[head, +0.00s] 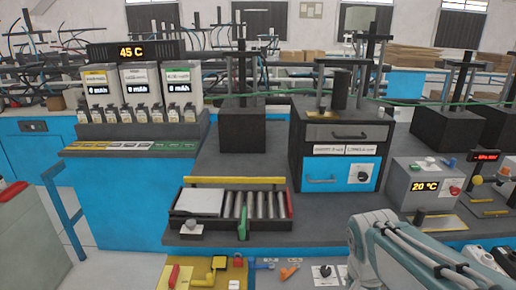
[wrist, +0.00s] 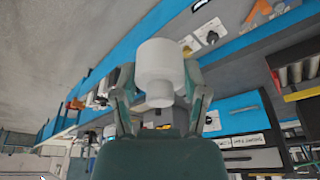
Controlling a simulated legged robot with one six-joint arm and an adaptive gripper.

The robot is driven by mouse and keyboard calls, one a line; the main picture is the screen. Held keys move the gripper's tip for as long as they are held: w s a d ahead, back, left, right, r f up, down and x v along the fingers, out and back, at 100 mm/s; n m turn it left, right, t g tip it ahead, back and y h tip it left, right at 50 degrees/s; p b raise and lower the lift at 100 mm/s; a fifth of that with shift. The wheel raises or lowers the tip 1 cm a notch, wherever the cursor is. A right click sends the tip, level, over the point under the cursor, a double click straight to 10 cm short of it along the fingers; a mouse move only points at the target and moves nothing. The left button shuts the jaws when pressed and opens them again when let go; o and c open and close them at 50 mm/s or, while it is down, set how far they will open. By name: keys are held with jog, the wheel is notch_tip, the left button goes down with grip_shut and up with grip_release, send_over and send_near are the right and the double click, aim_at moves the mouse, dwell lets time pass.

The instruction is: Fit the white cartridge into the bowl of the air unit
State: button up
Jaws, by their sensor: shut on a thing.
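The white cartridge (wrist: 158,68) is a stepped white cylinder, wide at one end and narrower at the other. My gripper (wrist: 160,82) is shut on it, with one finger on each side, and holds it clear of the bench. In the head view only my arm shows at the lower right; the gripper and cartridge are outside that picture. A small unit with a red display (head: 486,156) and a yellow knob stands at the right edge. I cannot tell whether it is the air unit, and I make out no bowl.
A tray with metal cylinders (head: 238,207) sits at the bench front. A blue-fronted drawer cabinet (head: 341,165) stands behind it, with a grey 20 °C box (head: 425,184) to the right. White dispensers (head: 139,84) stand at the left. Bare dark bench top lies left of the cabinet.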

jog(key=w+a+f+n, duration=0.1)
jog(key=w+f+n, duration=0.1)
jog(key=w+f, duration=0.4)
jog(key=w+a+f+n+y, duration=0.1)
jog(key=w+a+f+n, duration=0.1)
jog(key=w+f, duration=0.4)
jog(key=w+a+f+n+t+y, duration=0.1)
jog(key=w+f+n, duration=0.3)
jog(key=f, duration=0.7)
jog(key=shift+w+a+f, duration=0.1)
jog(key=shift+w+a, duration=0.2)
jog(key=shift+w, duration=0.35)
jog(key=shift+w+a+f, duration=0.1)
jog(key=shift+w+a, duration=0.15)
jog(key=shift+w, duration=0.35)
jog(key=shift+r, duration=0.1)
jog(key=shift+d, duration=0.1)
